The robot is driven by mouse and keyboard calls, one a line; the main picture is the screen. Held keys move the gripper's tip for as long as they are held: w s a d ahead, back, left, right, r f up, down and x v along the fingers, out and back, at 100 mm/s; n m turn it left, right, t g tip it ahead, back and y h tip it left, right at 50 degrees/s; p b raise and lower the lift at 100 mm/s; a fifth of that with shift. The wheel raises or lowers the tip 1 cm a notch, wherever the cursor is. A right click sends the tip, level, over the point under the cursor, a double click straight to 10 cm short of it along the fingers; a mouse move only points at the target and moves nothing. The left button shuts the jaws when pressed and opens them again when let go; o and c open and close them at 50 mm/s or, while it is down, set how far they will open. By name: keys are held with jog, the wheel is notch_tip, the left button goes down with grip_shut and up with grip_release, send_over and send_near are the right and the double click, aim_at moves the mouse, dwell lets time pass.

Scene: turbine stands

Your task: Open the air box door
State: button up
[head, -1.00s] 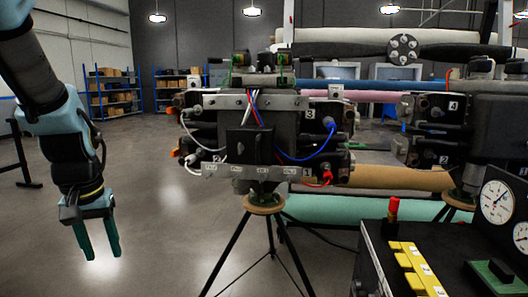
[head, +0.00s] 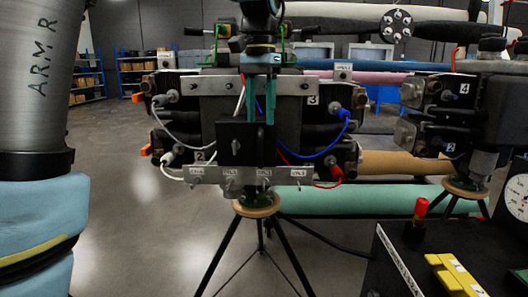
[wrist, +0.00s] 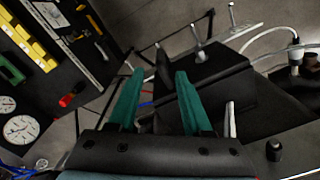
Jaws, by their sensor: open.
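The black air box (head: 238,155) sits at the front middle of the turbine stand, above a metal strip of labelled fittings. A small grey knob or latch shows on its front face, and its door looks closed. My gripper (head: 260,118) points down, with its two green fingers in front of the stand by the box's upper right. The black box (wrist: 215,75) lies just beyond the fingertips there, partly behind the right finger. I cannot tell whether they touch.
White, blue and red cables loop around the box. The stand rests on a black tripod (head: 262,232). A black panel with yellow blocks (head: 455,275) and gauges stands at lower right. A second stand (head: 455,115) is at right. Floor at left is clear.

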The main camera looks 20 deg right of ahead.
aim_at(260, 154)
notch_tip(260, 154, down, 10)
jog(key=shift+a+f+p, duration=0.1)
jog(key=shift+p, duration=0.25)
jog(key=shift+c, duration=0.2)
grip_shut()
dwell(1.3)
